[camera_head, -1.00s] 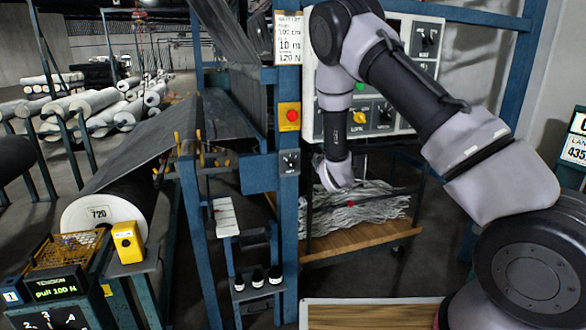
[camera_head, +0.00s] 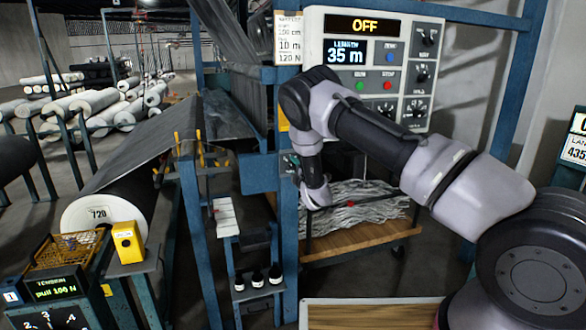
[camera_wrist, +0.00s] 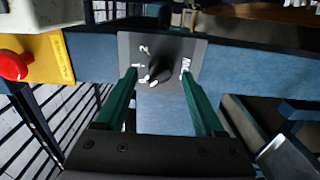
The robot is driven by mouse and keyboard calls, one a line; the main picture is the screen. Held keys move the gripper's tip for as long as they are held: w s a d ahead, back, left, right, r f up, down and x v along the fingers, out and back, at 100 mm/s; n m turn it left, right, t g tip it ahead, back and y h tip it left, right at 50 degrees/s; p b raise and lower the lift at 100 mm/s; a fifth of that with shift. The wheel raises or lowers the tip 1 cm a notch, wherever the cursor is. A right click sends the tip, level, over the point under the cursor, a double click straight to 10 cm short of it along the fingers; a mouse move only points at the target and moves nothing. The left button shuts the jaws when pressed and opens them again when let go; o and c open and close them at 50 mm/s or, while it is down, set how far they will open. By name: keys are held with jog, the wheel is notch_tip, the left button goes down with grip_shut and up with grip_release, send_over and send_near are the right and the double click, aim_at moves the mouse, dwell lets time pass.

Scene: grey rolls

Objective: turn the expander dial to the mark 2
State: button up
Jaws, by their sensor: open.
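The expander dial is a black knob (camera_wrist: 158,68) on a small grey plate (camera_wrist: 196,50) fixed to a blue beam. Its plate carries white marks, with a 2 at the upper left and lettering at the right. A white tip shows at the knob's lower left; I cannot tell exactly which mark it points at. My gripper (camera_wrist: 160,74) is open, its green fingers on either side of the knob, with gaps showing on both sides. In the head view, my gripper (camera_head: 291,170) is at the blue post and mostly covers the dial.
A red button (camera_wrist: 13,65) on a yellow plate sits left of the dial. A control panel (camera_head: 375,70) reading OFF and 35 m stands above my arm. A cart with grey strands (camera_head: 365,205) is behind my arm.

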jog(key=shift+w+a, duration=0.2)
jog(key=shift+w, duration=0.45)
grip_shut()
